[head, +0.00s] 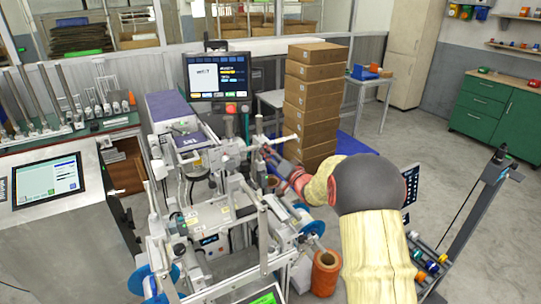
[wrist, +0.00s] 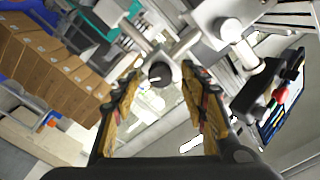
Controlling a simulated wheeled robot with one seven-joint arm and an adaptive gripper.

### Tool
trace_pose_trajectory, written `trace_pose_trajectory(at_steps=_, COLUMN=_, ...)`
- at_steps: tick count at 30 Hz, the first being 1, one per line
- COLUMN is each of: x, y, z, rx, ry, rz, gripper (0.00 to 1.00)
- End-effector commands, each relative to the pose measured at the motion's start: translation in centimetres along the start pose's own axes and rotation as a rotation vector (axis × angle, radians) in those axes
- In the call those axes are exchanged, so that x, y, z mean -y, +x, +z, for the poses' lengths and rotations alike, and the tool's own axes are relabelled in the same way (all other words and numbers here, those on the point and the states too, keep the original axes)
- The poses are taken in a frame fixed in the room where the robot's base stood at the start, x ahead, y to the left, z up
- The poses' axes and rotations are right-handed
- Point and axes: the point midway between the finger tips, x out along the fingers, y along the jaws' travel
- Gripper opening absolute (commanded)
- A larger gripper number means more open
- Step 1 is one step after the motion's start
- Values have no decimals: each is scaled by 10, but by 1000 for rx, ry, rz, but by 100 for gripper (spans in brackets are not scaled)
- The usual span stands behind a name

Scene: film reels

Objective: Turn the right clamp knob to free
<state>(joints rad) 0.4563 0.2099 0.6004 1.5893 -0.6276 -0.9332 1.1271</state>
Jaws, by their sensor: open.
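The clamp knob (wrist: 159,74) is a small dark round knob with a pale mark on its face, on a grey metal fitting of the machine. In the wrist view it shows between the fingertips of my gripper (wrist: 162,70), with a gap on both sides. My gripper is open and empty, its yellow-brown finger pads on either side of the knob. How far the tips are from the knob in depth I cannot tell. In the head view my gripper (head: 265,150) reaches from the right to the machine's upper bars, and the knob cannot be made out there.
The reel machine (head: 212,218) has bars, rods and blue reels close around my arm. A monitor (head: 218,77) stands above it. Stacked cardboard boxes (head: 312,100) are behind my gripper. An orange roll (head: 326,270) stands below my arm.

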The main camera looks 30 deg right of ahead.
Motion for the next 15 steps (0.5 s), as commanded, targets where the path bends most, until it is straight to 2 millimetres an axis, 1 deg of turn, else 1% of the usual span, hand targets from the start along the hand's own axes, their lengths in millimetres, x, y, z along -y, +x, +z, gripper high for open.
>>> trace_pose_trajectory(at_steps=1, x=-1, y=4, z=1, rx=1, ry=0, rz=0, gripper=44)
trace_pose_trajectory(at_steps=4, x=-1, y=9, z=1, rx=0, ry=1, rz=0, gripper=44)
trace_pose_trajectory(at_steps=12, x=0, y=11, z=0, rx=0, ry=1, rz=1, gripper=44)
trace_pose_trajectory(at_steps=15, x=0, y=11, z=0, rx=0, ry=0, rz=1, gripper=38)
